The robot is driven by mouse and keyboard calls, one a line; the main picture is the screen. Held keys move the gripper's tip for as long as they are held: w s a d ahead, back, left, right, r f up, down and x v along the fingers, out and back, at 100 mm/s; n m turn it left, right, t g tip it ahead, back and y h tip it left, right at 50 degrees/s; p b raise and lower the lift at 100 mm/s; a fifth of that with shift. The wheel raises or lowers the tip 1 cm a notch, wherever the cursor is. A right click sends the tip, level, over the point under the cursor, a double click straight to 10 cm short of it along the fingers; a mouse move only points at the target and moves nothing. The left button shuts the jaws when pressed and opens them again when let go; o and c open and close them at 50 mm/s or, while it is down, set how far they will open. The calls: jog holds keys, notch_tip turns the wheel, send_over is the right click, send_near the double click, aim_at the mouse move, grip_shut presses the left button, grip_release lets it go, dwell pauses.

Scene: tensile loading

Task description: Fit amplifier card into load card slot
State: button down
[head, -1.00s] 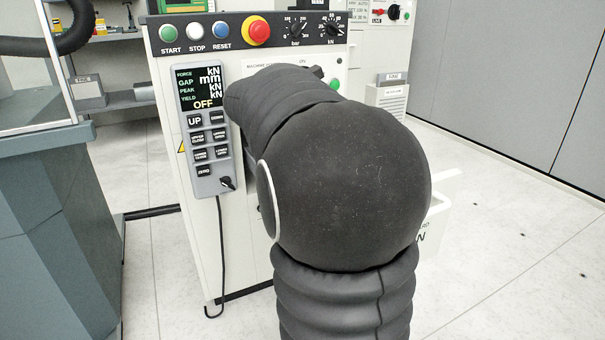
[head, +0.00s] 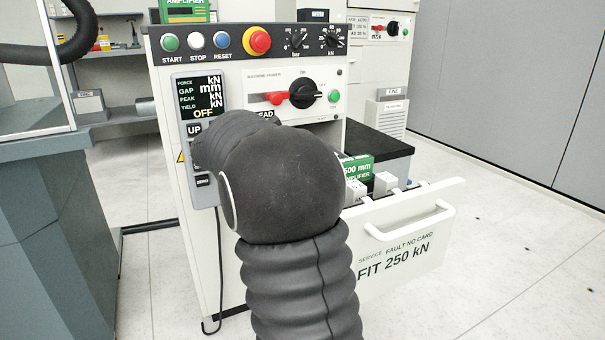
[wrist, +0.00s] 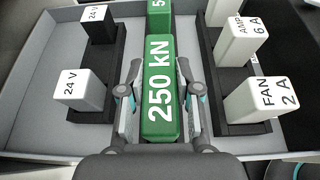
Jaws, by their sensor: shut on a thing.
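In the wrist view my gripper (wrist: 159,95) is shut on a green amplifier card (wrist: 160,95) marked 250 kN, one finger on each side. The card is over the open drawer (wrist: 45,130), in line with another green card (wrist: 158,15) beyond it. In the head view a green 500 mm amplifier card (head: 358,168) stands in the drawer. The load card slot is hidden beneath the held card, and I cannot tell how deep the card sits. In the head view my arm hides the gripper and the held card.
White modules, including a 24 V one (wrist: 80,88) and a FAN 2 A one (wrist: 262,98), flank the card row closely. The drawer front (head: 415,230) reads FAULT NO CARD, FIT 250 kN. Another green amplifier item (head: 185,10) is on the machine top. Floor is clear at right.

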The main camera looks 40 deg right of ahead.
dwell(0.3)
jog(key=c, duration=0.8)
grip_release()
jog(key=shift+f, duration=0.1)
jog(key=shift+a+r, duration=0.3)
jog(key=p+v, duration=0.3)
jog(key=v, duration=0.8)
jog(key=s+a+f+m+t+y, duration=0.3)
jog(key=s+a+f+m+y, duration=0.1)
jog(key=s, duration=0.4)
jog(key=s+a+f+m+t+y, duration=0.2)
jog(key=s+a+f+m+y, duration=0.2)
jog(key=s+a+m, duration=0.2)
jog(key=s+a+f+m+t+y, duration=0.3)
jog(key=s+a+f+m+y, duration=0.1)
jog(key=s+a, duration=0.6)
jog(key=shift+a+f+m+t+y, duration=0.2)
jog(key=shift+a+m+t+y, duration=0.1)
jog(key=shift+m+y, duration=0.3)
